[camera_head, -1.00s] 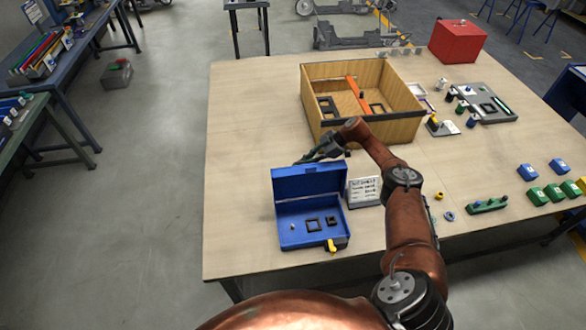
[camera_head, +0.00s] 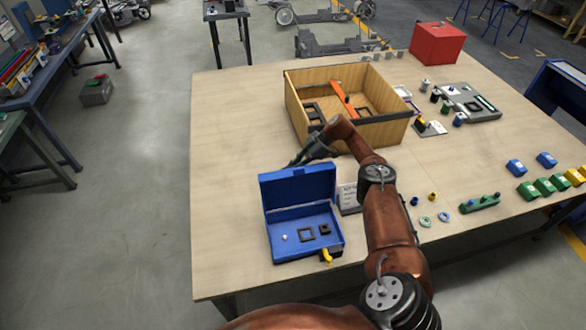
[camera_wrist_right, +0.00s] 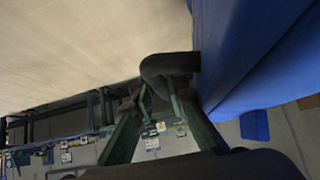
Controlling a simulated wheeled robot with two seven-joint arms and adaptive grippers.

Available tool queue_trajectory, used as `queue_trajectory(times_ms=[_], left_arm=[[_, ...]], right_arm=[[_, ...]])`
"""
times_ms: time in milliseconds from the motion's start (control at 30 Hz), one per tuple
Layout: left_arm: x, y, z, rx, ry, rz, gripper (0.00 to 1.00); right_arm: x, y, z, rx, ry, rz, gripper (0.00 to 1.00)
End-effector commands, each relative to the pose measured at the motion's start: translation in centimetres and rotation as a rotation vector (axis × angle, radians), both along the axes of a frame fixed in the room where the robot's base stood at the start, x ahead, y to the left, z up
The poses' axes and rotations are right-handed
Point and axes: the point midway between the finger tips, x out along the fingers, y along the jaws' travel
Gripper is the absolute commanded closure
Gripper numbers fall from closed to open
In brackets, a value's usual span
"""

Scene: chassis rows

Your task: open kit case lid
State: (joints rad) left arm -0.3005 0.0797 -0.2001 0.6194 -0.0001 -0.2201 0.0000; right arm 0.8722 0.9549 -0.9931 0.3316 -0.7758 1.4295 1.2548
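The blue kit case (camera_head: 284,251) stands on the table with its lid (camera_head: 298,187) raised, roughly upright at the back. Its tray holds two dark square frames (camera_head: 306,235) and a small white piece (camera_head: 285,238). A yellow latch (camera_head: 327,256) is at the front right corner. My right gripper (camera_head: 301,160) is just behind the lid, near its top edge; touching or apart is unclear. In the right wrist view, the gripper's fingers (camera_wrist_right: 160,92) are beside a blue surface, the lid (camera_wrist_right: 245,50). Their closure is unclear. My left gripper is not in view.
A label card (camera_head: 348,199) stands right of the case, close to my right arm. An open wooden box (camera_head: 400,132) with an orange divider is behind the gripper. A red box (camera_head: 437,44) and small coloured parts lie farther right. The table's left side is clear.

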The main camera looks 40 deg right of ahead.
Motion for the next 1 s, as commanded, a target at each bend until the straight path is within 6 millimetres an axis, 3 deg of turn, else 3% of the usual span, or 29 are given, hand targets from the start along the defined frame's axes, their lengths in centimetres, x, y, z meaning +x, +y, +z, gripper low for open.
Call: queue_trajectory(times_ms=[433, 800, 1000], left_arm=[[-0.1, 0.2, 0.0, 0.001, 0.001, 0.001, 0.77], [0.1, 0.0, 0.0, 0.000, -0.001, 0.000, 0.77], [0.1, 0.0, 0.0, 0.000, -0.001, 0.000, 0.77]], right_arm=[[-0.4, -1.0, 0.7, -0.001, -0.001, -0.006, 0.82], [-2.2, -5.8, 6.1, -0.001, -0.002, -0.006, 0.82], [-2.9, -7.4, 7.8, 0.000, 0.000, -0.004, 0.82]])
